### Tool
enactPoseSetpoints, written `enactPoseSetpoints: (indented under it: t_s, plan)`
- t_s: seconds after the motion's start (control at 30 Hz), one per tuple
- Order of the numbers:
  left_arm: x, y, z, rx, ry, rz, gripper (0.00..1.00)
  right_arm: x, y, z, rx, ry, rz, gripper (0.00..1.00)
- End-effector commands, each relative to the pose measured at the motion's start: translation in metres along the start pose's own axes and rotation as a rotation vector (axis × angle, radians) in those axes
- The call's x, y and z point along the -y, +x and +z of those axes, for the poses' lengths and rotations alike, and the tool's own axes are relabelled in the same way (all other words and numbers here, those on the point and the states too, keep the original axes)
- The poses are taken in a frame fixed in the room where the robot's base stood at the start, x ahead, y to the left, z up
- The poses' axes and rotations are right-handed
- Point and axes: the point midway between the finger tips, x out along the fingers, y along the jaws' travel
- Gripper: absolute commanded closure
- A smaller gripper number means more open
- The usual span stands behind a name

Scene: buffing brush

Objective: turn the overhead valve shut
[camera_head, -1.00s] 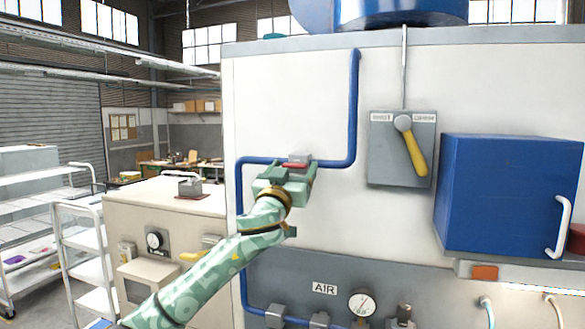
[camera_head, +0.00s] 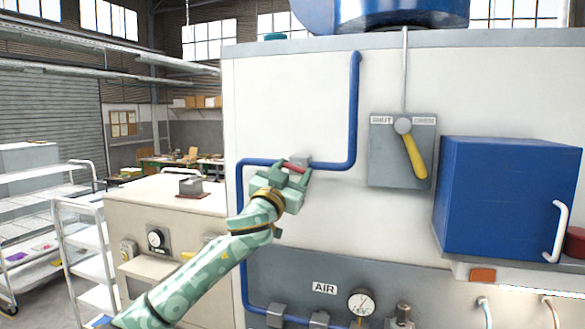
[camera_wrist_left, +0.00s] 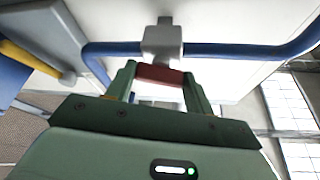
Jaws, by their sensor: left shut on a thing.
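The valve is a small grey block (camera_head: 299,159) on the blue pipe, and it has a red handle (camera_head: 293,168). My left gripper (camera_head: 291,173) is shut on the red handle, just below and in front of the block. In the left wrist view the red handle (camera_wrist_left: 160,73) lies across between my two green fingers, against the grey valve body (camera_wrist_left: 162,42). The fingers hide the handle's ends. My right gripper is in neither view.
The blue pipe (camera_head: 353,110) runs along a white cabinet wall. To the right are a grey panel (camera_head: 385,165) with a yellow lever (camera_head: 415,156), and a blue box (camera_head: 505,195) that sticks out. A pressure gauge (camera_head: 361,303) sits below. A beige cabinet (camera_head: 160,212) stands at left.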

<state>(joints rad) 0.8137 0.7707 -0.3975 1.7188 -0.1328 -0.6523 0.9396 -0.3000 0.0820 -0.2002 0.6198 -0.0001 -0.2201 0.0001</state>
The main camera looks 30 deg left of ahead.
Motion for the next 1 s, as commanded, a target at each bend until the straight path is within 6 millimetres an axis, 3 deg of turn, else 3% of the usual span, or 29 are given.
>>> enactPoseSetpoints:
  t_s: [0.4,1.0]
  plan:
    - [0.005,0.001,-0.002,0.002,0.368,0.151,0.70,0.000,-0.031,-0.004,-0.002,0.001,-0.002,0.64]
    - [0.007,0.002,-0.004,0.000,0.886,0.364,0.70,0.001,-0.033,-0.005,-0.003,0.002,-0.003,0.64]
